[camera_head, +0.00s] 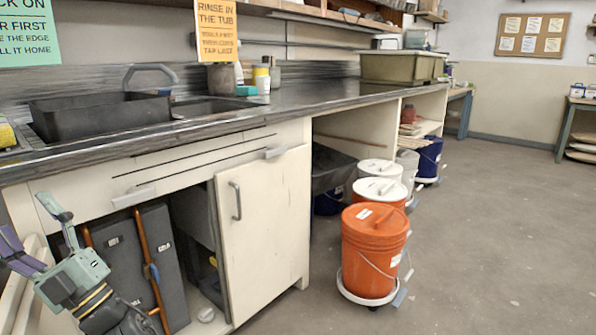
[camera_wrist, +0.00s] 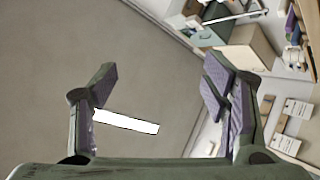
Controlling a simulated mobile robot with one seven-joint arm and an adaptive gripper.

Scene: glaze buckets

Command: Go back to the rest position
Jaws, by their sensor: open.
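My gripper (camera_head: 32,228) is at the lower left of the head view, in front of the sink cabinet. Its two fingers are spread apart and point up and to the left. An orange bucket (camera_head: 372,262) with a closed lid stands upright on a wheeled base at the right end of the cabinet, well apart from my gripper. White-lidded buckets (camera_head: 380,168) stand behind it.
The cabinet door (camera_head: 264,235) is beside an open bay holding dark flat cases (camera_head: 120,265). The dark countertop (camera_head: 300,98) carries a black tub (camera_head: 95,115) and bottles. A blue bucket (camera_head: 430,158) stands farther back. The floor (camera_head: 490,240) at right is clear.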

